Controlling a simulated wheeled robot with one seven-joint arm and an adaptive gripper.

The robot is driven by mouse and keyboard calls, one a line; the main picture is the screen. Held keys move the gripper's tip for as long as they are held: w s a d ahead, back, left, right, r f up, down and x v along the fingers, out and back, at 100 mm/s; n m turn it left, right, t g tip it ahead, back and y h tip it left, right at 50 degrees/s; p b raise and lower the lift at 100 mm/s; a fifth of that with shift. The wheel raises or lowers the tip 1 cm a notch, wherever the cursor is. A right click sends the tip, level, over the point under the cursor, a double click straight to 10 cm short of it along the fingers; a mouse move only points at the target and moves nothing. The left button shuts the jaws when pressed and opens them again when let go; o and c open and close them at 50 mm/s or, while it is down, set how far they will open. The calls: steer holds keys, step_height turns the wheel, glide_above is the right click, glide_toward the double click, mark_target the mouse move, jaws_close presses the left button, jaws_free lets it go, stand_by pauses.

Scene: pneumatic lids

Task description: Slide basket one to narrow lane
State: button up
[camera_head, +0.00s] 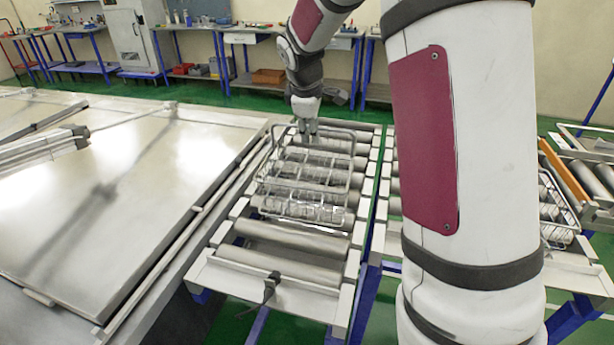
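A wire basket (306,190) sits on a roller lane (290,235) in the middle of the view. It is a metal frame, and the rollers show through it. My gripper (308,130) is at the basket's far end, close to its far rim. The fingers are small here, and I cannot tell whether they are open, shut or touching the rim. A second wire basket (556,212) stands on the rollers at the right, partly hidden behind my arm. Which basket is number one cannot be read.
A large flat metal table (120,190) fills the left. An orange guide (552,160) runs beside the rollers at the right. Bare rollers lie in front of the middle basket, with an end plate (270,292). Workbenches line the back wall.

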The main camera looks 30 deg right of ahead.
jaws_close()
steer(key=shift+r, duration=0.1)
